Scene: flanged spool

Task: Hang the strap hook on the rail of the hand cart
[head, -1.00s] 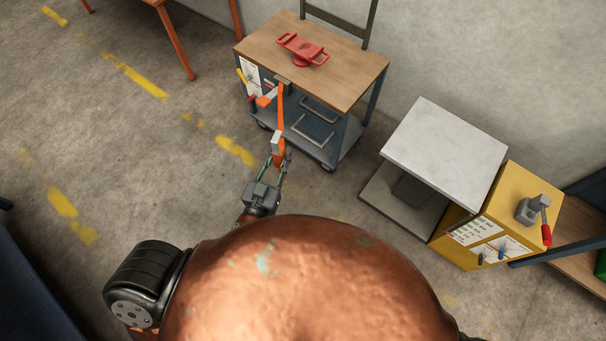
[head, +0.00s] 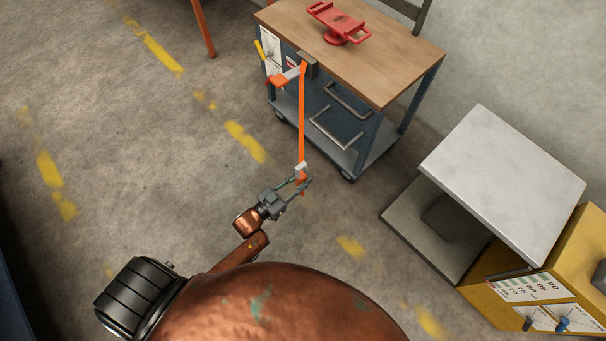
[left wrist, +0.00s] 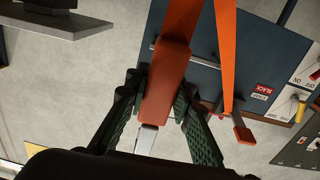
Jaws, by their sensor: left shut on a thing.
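The hand cart (head: 415,58) stands at the top of the head view, with a wooden top and a blue-grey front. Grey bar handles (head: 347,102) show on its front; I cannot tell which bar is the rail. An orange strap (head: 302,115) runs from a bracket at the cart's top edge down to my left gripper (head: 302,183). My left gripper is shut on the strap hook, an orange piece (left wrist: 165,85) with a silver metal end (left wrist: 146,138), apart from the cart. The hook's exact shape is partly hidden by the fingers. My right gripper is out of view.
A red two-handled device (head: 338,22) sits on the cart top. An orange lever (head: 280,79) sticks out at the cart's left. A pale-topped stand (head: 505,175) and a yellow cabinet (head: 575,262) are at right. The floor (head: 170,170) at left is clear.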

